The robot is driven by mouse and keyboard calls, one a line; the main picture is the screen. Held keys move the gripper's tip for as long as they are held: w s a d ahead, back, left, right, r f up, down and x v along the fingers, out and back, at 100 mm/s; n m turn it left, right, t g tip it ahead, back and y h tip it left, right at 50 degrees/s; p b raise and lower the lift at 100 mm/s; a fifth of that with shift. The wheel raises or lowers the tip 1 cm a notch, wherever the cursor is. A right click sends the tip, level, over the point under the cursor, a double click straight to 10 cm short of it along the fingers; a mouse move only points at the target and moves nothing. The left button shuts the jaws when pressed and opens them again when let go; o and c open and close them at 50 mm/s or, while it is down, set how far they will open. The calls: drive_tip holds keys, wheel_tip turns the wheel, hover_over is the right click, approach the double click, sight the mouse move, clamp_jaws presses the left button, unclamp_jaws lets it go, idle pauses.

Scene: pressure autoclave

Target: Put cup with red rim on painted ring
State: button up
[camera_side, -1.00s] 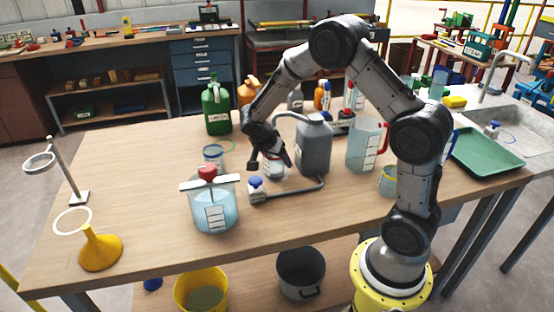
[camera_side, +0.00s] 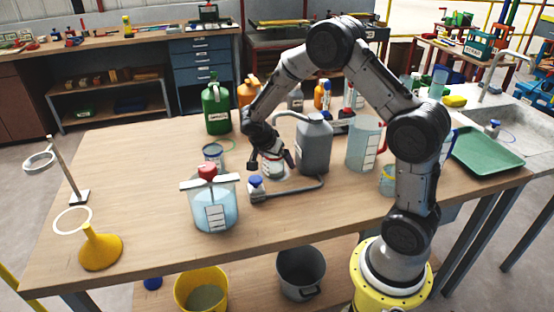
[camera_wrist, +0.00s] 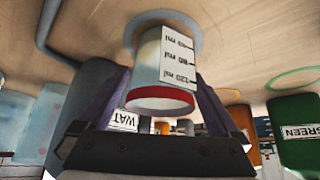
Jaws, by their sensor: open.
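The cup with the red rim (camera_wrist: 160,97) is a small clear cup with a white volume scale. It also shows in the side view (camera_side: 272,166), close left of the grey jerrycan. In the wrist view it stands on the table over a blue-grey round patch. My gripper (camera_wrist: 155,90) is open, with one finger on each side of the cup; I cannot tell whether they touch it. In the side view my gripper (camera_side: 272,158) is low over the table and partly hides the cup. A white ring (camera_side: 73,221) lies flat at the table's left; a green ring (camera_wrist: 292,79) is also on the table.
The grey jerrycan (camera_side: 314,145) stands close right of my gripper. A blue-capped bottle and pipe (camera_side: 256,188) and a red-knobbed beaker (camera_side: 213,205) stand in front. A yellow funnel (camera_side: 100,251) and a ring stand (camera_side: 78,196) flank the white ring. The table's left middle is clear.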

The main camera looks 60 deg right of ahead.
drive_tip(key=v, duration=1.1)
drive_tip(key=s+a+r+n+t+y, duration=0.2)
drive_tip(key=s+a+r+n, duration=0.1)
drive_tip(key=s+n, duration=0.3)
drive_tip(key=s+a+r+n+t+y, duration=0.1)
drive_tip(key=s+a+r+n+y, duration=0.1)
drive_tip(key=s+a+n, duration=0.4)
drive_tip(key=s+a+r+n+t+y, duration=0.2)
drive_tip(key=s+a+r+n, duration=0.2)
drive_tip(key=s, duration=0.6)
drive_tip(key=shift+s+a+r+n+t+y, duration=0.25)
drive_tip(key=shift+r+n+t+y, duration=0.1)
drive_tip(key=shift+n, duration=0.65)
